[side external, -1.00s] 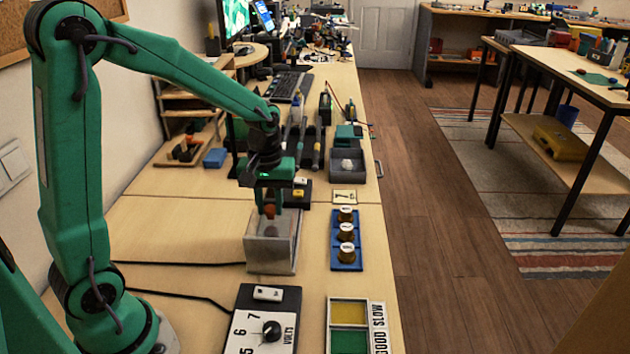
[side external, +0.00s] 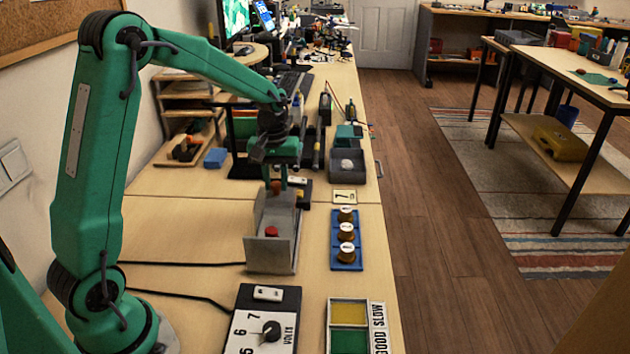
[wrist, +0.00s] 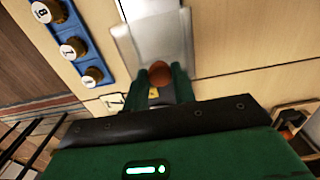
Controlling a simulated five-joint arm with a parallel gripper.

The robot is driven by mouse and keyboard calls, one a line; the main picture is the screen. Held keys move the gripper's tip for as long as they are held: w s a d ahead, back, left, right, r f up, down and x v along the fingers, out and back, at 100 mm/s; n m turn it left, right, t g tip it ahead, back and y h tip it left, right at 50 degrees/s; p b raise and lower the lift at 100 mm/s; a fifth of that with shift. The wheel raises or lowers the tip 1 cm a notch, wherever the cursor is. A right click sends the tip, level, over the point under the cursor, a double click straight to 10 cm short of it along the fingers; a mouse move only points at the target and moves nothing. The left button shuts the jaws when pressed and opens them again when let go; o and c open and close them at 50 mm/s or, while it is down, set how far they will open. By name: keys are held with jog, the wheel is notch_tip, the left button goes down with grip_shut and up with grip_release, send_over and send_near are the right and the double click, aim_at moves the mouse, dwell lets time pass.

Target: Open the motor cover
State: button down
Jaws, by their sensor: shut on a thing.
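The motor cover is a grey panel (side external: 277,208) at the far end of a grey open-topped housing (side external: 270,256). It stands raised, and a red round part (side external: 271,232) shows inside the housing. My gripper (side external: 277,184) is above the cover's upper edge, shut on its brown round knob (wrist: 160,72). In the wrist view the two green fingers sit either side of the knob, with the grey panel (wrist: 158,35) beyond it. The fingers partly hide the knob's sides.
A blue rack (side external: 346,262) with three brown capped pieces stands right of the housing. A dial box marked volts (side external: 262,325) and a yellow and green tray (side external: 349,312) are nearer. A grey bin (side external: 347,166) stands farther back. Black cables run across the left tabletop.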

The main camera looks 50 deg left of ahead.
jog(key=shift+w+a, duration=0.85)
jog(key=c, duration=1.1)
grip_release()
jog(key=shift+c, duration=0.2)
notch_tip(320, 180, up, 8)
jog(key=shift+s+d, duration=0.1)
